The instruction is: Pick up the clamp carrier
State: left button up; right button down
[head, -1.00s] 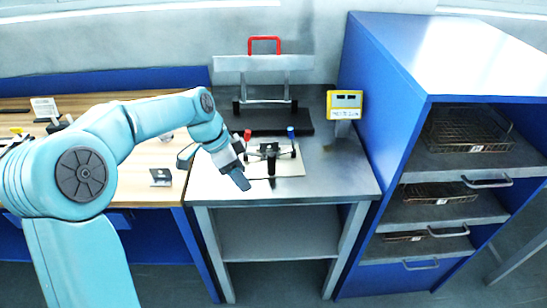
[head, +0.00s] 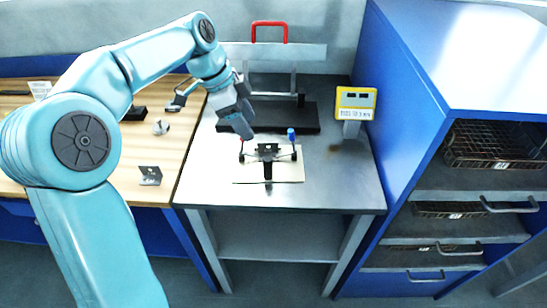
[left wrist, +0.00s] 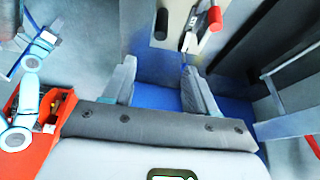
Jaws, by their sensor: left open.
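The clamp carrier (head: 268,153) is a small black frame with a blue knob at its right end. It lies on a cream sheet (head: 290,172) on the steel table. Its left end is partly behind my left gripper (head: 243,128), which hangs just above and behind that end, pointing down. In the left wrist view, my left gripper's fingers (left wrist: 160,88) are apart with nothing between them. A red knob (left wrist: 215,18) and a black part show at the top edge there, beyond the fingertips. My right gripper is not in view.
A stand with a red handle (head: 270,23) and black base (head: 300,120) stands behind the carrier. A yellow display box (head: 356,100) is at the right, beside a blue rack (head: 400,110) with wire baskets. A wooden bench (head: 90,165) adjoins on the left.

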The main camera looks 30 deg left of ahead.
aim_at(267, 158)
pick_arm(q)
jog(key=x, duration=1)
jog(key=shift+s+a+f, duration=0.1)
jog(key=shift+s, duration=0.2)
jog(key=x, duration=0.3)
jog(key=p+x, duration=0.1)
jog(key=x, duration=0.2)
jog(key=shift+w+a, duration=0.15)
jog(key=shift+a, duration=0.1)
jog(key=shift+c, duration=0.3)
grip_shut()
